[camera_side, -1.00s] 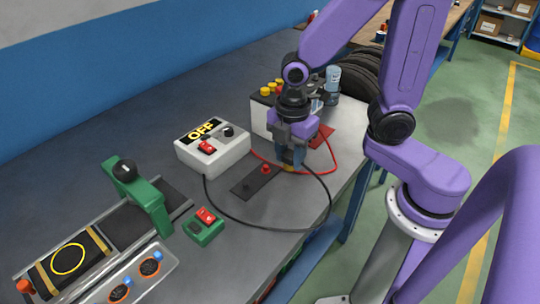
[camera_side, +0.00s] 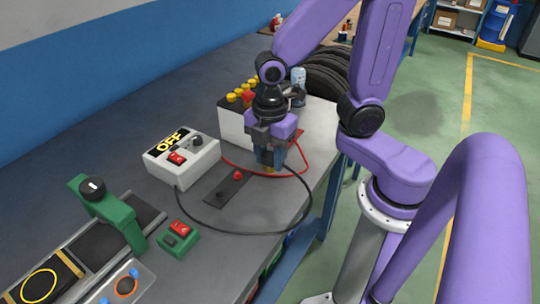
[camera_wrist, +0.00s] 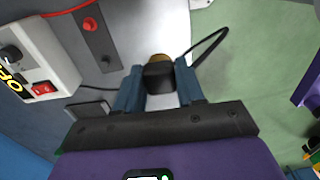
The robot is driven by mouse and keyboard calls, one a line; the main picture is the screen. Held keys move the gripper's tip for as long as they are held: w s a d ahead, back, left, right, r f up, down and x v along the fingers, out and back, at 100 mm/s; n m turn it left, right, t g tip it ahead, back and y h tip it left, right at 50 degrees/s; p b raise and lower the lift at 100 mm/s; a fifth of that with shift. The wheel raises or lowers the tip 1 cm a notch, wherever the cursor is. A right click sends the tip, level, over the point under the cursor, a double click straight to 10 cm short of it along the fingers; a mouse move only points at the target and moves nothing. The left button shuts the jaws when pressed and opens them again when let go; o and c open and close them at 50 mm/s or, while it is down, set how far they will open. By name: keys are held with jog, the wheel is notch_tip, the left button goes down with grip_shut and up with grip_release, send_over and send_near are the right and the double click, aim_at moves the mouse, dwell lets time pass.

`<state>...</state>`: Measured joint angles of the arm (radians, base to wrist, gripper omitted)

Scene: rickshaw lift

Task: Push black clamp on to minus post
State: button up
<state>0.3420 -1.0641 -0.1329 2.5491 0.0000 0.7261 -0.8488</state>
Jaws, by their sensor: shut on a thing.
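My gripper (camera_side: 268,160) points down above the bench, right of the dark plate and in front of the battery. In the wrist view its two blue-grey fingers (camera_wrist: 158,90) are shut on the black clamp (camera_wrist: 159,76), a dark block with a brass-coloured end. A black cable (camera_side: 248,232) loops from the clamp to the charger. The white battery (camera_side: 232,122) has a dark top, yellow caps and a red piece on top. My gripper and wrist cover part of it; I cannot make out the minus post.
The white charger box (camera_side: 190,170) reads OFF and has a red switch. A dark plate (camera_side: 219,190) with a red knob lies left of my gripper. A red cable (camera_side: 238,168) runs behind it. A green switch box (camera_side: 177,240) stands nearer. The bench's right edge is close.

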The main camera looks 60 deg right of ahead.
aim_at(270, 155)
notch_tip(270, 155, up, 13)
jog(key=w+d+r+m, duration=0.2)
jog(key=w+d+m, duration=0.5)
jog(key=w+d, duration=0.8)
jog(key=w+d+f+m, duration=0.1)
jog(key=w+d+m, duration=0.15)
jog(key=d, duration=0.85)
jog(key=w+d+f+m, duration=0.1)
jog(key=d+m, duration=0.3)
jog(key=d, duration=0.7)
jog(key=shift+w+f, duration=0.15)
jog(key=shift+f, duration=4.6)
jog(key=shift+f, duration=1.55)
